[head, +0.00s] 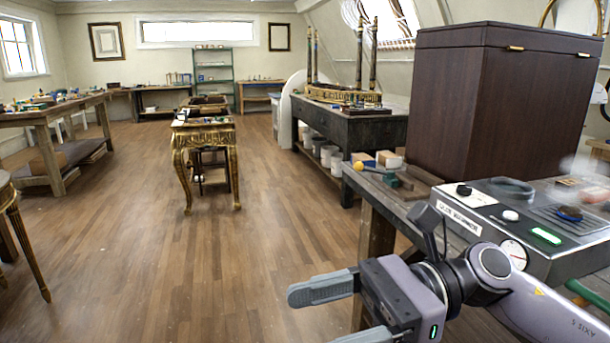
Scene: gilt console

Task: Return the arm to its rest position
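My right arm comes in from the lower right. Its gripper (316,318) is at the bottom of the head view, pointing left over the floor. The two grey fingers are spread apart, and nothing shows between them. The lower finger is partly cut off by the bottom edge. The gripper is in front of the right-hand workbench (374,228). My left arm and gripper are not in view.
A grey control box (480,222) with knobs and a green light sits on the workbench beside my forearm. A large dark wooden case (490,105) stands behind it. The gilt console (205,135) is farther off. Open wooden floor (150,250) lies to the left.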

